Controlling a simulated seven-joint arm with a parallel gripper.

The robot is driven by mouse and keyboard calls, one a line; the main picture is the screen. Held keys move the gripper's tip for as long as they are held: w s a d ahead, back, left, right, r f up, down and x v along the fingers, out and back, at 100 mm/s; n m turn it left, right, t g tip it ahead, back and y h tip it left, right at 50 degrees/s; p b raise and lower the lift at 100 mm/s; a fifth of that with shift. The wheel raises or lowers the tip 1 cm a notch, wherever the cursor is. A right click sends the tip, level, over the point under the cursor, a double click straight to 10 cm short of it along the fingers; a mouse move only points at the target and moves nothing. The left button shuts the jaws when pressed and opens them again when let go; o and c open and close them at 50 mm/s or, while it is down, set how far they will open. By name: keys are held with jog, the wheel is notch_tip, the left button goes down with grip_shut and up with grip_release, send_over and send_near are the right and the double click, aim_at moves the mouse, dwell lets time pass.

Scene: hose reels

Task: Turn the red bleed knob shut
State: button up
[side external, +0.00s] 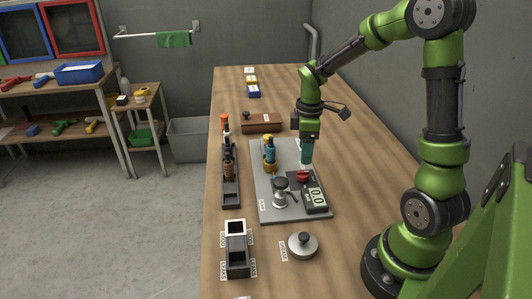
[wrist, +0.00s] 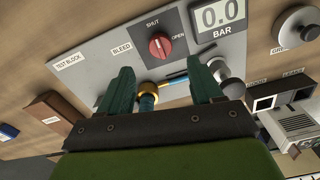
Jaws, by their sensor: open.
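The red bleed knob (side external: 302,175) sits on a dark block on the grey test plate (side external: 262,190). In the wrist view the knob (wrist: 160,46) has SHUT printed above it, OPEN to its right and BLEED to its left. A pale mark shows on its face, but I cannot tell its exact setting. My gripper (side external: 307,160) hangs pointing down above the plate, just behind the knob in the side view. In the wrist view my gripper (wrist: 164,80) has its teal fingers apart with nothing held; the knob lies beyond the tips, apart from them.
A gauge (wrist: 219,15) reading 0.0 BAR is beside the knob. A brass fitting with a blue part (side external: 270,150) and a silver fitting (side external: 280,192) stand close by on the plate. A dark tool rack (side external: 231,190) is to the left, a round metal lid (side external: 303,244) in front.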

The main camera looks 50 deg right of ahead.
notch_tip(320, 180, up, 9)
dwell(0.5)
jog(key=s+a+r+m+t+y, duration=0.1)
jog(key=s+a+r+m+t, duration=0.1)
jog(key=a, duration=0.6)
jog(key=s+a+r+m+t+y, duration=0.1)
jog(key=s+a+r+m+t, duration=0.2)
jog(key=s+a+m+t, duration=0.2)
jog(key=s+a+m, duration=0.2)
jog(key=a+m, duration=0.1)
jog(key=m, duration=0.1)
jog(key=shift+s+r, duration=0.3)
